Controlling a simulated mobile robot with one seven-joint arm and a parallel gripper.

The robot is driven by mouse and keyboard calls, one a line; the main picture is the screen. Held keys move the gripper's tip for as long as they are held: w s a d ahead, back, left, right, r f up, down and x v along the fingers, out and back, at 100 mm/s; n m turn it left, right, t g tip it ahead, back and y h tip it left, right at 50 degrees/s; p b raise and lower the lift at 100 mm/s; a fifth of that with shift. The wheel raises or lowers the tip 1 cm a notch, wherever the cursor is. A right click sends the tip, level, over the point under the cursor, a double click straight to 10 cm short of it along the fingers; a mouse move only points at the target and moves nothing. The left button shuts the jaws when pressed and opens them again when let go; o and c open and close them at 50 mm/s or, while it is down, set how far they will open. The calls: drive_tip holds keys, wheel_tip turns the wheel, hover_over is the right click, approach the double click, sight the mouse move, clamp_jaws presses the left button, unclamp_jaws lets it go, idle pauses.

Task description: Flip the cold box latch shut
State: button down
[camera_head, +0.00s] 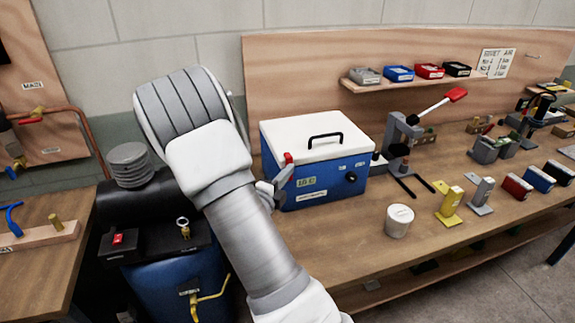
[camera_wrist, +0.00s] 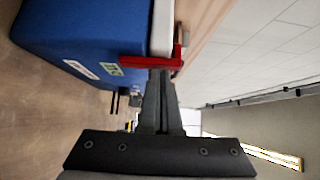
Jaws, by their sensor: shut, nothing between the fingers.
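The cold box (camera_head: 330,186) is blue with a white lid (camera_head: 310,134) and a dark handle on top, standing on the bench. The lid sits down on the body. The red latch (camera_head: 288,158) is at the box's left front corner, by the lid seam. In the wrist view the red latch (camera_wrist: 150,62) spans the seam between blue body and white lid. My gripper (camera_head: 280,185) is shut and empty, with its tips (camera_wrist: 160,72) right at the latch. I cannot tell whether they touch it. Part of the latch is hidden behind my gripper.
A press with a red-tipped lever (camera_head: 402,130) stands just right of the box. A white round pot (camera_head: 399,220) is in front. A black tank (camera_head: 150,207) stands left of my arm. Bare bench lies in front of the box.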

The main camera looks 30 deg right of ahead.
drive_tip(key=shift+w+r+p, duration=0.3)
drive_tip(key=shift+p, duration=0.05)
